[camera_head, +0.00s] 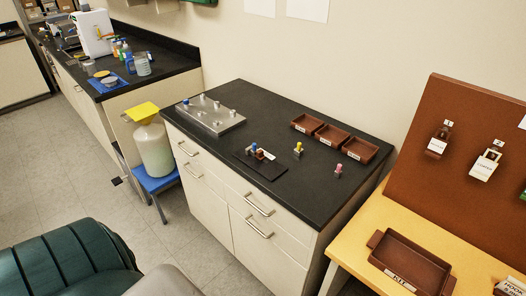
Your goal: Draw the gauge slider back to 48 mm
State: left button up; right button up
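A small dark plate (250,168) lies near the front edge of the black counter, with a small upright blue-topped piece (254,146), a reddish-brown block (260,154) and a pale tag (269,156) on it. This may be the gauge and its slider, but it is too small to be sure, and no millimetre scale can be read. A silver metal plate (222,123) with several small posts sits at the counter's back left. Neither of my grippers is in view.
Three brown trays (331,136) line the counter's back right. A yellow-topped piece (298,149) and a pink-topped piece (338,170) stand apart on the counter (290,195). A jug (153,150) stands on a blue stool at left. A brown KIT tray (411,262) sits on the wooden bench.

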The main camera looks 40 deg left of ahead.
aim_at(260, 155)
jog(key=u, duration=1.25)
